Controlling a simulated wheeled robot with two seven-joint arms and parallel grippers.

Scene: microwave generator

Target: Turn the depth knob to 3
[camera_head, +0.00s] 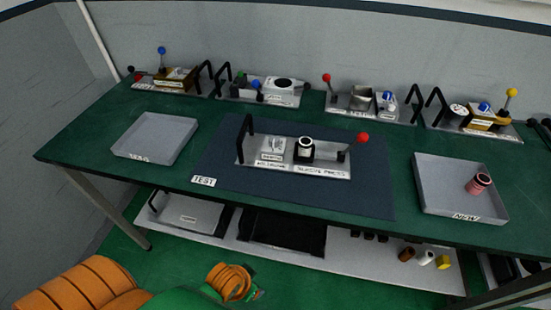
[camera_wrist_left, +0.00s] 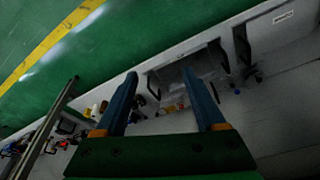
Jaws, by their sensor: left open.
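A metal fixture (camera_head: 325,168) lies on the dark blue mat (camera_head: 370,202) in the middle of the green table. It carries a black handle (camera_head: 240,140) at its left end, a small white labelled block (camera_head: 272,148), a black part with a round white-rimmed top (camera_head: 305,145) and a lever with a red ball (camera_head: 362,138). I cannot tell which part, here or on the other fixtures, is the depth knob; the markings are too small to read. My left gripper (camera_wrist_left: 160,74) is open and empty in the left wrist view, away from the fixtures. My right gripper is not in view.
Several fixtures with levers and handles, including one with a round white top (camera_head: 284,84), line the table's back edge. A grey tray (camera_head: 130,148) is at left. Another tray (camera_head: 430,180) at right holds a reddish cylinder (camera_head: 478,184). A lower shelf (camera_head: 345,262) holds boxes and small cylinders.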

